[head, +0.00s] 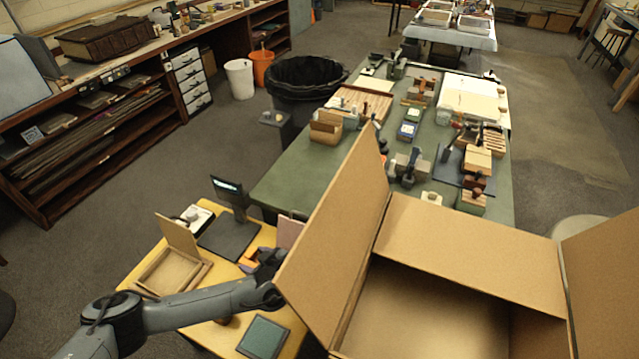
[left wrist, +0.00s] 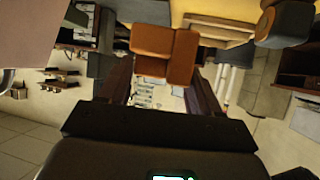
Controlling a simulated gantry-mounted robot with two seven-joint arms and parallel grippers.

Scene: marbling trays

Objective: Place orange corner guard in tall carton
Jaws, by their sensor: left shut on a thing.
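The tall carton (head: 425,315) stands open at the lower right of the head view, with its flaps spread. Its visible inside is bare cardboard. My left gripper (head: 262,264) is left of the carton, partly hidden behind its left flap. It is shut on the orange corner guard (left wrist: 165,50), which shows between the two dark fingers in the left wrist view. In the head view only a small orange part of the guard (head: 247,262) shows beside the gripper, over the yellow table. My right gripper is not in view.
The yellow table (head: 140,271) holds an open small cardboard box (head: 172,272), a dark stand (head: 230,235) and a green-topped block (head: 263,338). A crowded green table (head: 290,172) lies behind the carton. The carton's raised left flap (head: 335,235) stands between my left gripper and the opening.

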